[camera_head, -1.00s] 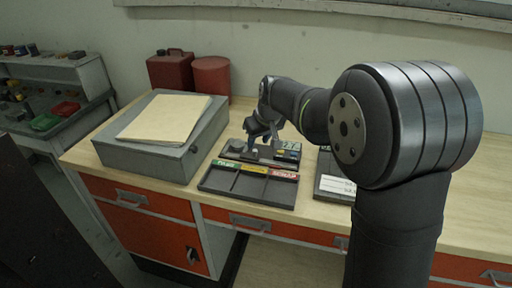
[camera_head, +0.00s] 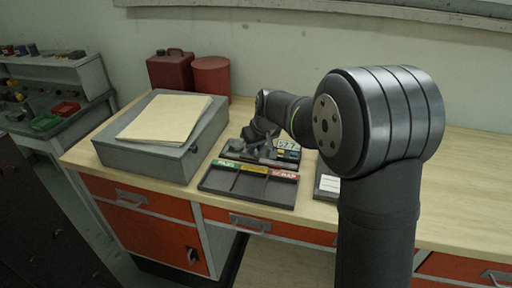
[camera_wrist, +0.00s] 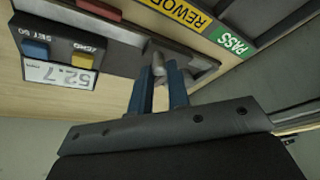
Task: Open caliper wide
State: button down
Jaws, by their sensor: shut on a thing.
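The caliper (camera_head: 240,150) lies flat on the workbench behind the sorting tray, in dark grey. Its display (camera_wrist: 60,76) in the wrist view appears to read 52.7, beside a blue and a yellow button. The display also shows in the head view (camera_head: 287,144). My gripper (camera_wrist: 165,70) is shut on a small grey knob (camera_wrist: 158,62) of the caliper, its two blue fingers either side of it. In the head view my gripper (camera_head: 262,146) stands tilted over the caliper and hides part of it. The jaws' opening cannot be made out.
The sorting tray (camera_head: 202,186), with green, yellow and red labels, lies in front of the caliper. A grey box (camera_head: 140,162) with papers on top stands left. A dark block (camera_head: 326,185) lies right, partly behind my arm. Red containers (camera_head: 211,76) stand behind. The bench's right is clear.

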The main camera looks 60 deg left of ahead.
jog(key=shift+w+d, duration=0.7)
jog(key=shift+d, duration=0.05)
jog(key=c, duration=1.4)
grip_release()
jog(key=v, duration=1.7)
jog(key=shift+r, duration=0.25)
jog(key=x, duration=1.7)
jog(key=shift+a+f, duration=0.1)
jog(key=shift+f, duration=0.2)
jog(key=shift+r, duration=0.1)
